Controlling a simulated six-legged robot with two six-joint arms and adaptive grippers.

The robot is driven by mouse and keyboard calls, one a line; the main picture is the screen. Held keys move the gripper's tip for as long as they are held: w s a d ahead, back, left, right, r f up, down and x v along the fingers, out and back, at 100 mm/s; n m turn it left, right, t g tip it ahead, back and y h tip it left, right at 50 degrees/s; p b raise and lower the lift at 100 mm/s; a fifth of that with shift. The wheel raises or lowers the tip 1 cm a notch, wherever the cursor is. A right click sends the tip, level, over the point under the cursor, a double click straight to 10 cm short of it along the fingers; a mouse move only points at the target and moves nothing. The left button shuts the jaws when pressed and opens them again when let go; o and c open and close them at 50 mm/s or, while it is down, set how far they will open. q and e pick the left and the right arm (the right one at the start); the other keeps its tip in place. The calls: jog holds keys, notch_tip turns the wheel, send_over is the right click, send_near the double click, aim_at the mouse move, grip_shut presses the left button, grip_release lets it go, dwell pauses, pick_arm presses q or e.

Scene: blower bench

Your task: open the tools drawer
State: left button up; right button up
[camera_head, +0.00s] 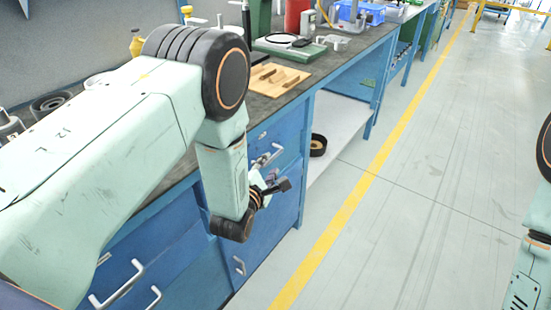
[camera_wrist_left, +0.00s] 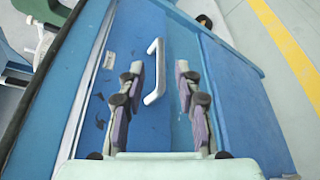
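The blue drawer front with a silver bar handle (camera_head: 268,156) is at the top of the bench's near cabinet in the head view. In the left wrist view the same front (camera_wrist_left: 130,35) shows a small label, too small to read, and its handle (camera_wrist_left: 154,72). The drawer looks shut. My left gripper (camera_head: 279,180) is just in front of the handle. In the left wrist view its two padded fingers (camera_wrist_left: 160,70) are apart, with the handle showing between their tips; contact cannot be told. My right gripper is out of view.
The dark bench top (camera_head: 330,63) above carries a wooden block board (camera_head: 276,78), a green device and a blue bin (camera_head: 358,12). More handles (camera_head: 118,285) show at lower left. A black roll (camera_head: 318,145) lies on the lower shelf. The floor to the right is clear.

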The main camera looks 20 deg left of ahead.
aim_at(271, 161)
pick_arm(q)
jog(key=x, duration=0.1)
jog(key=b+x, duration=0.1)
jog(key=x, duration=0.3)
jog(key=shift+w+a+f+b, duration=0.2)
jog(key=shift+a+f+b, duration=0.05)
jog(key=shift+f+b, duration=0.15)
jog(key=shift+w+d, duration=0.15)
jog(key=shift+w, duration=0.65)
jog(key=shift+c, duration=0.2)
jog(key=shift+s, duration=0.1)
jog(key=shift+c, duration=0.8)
grip_shut()
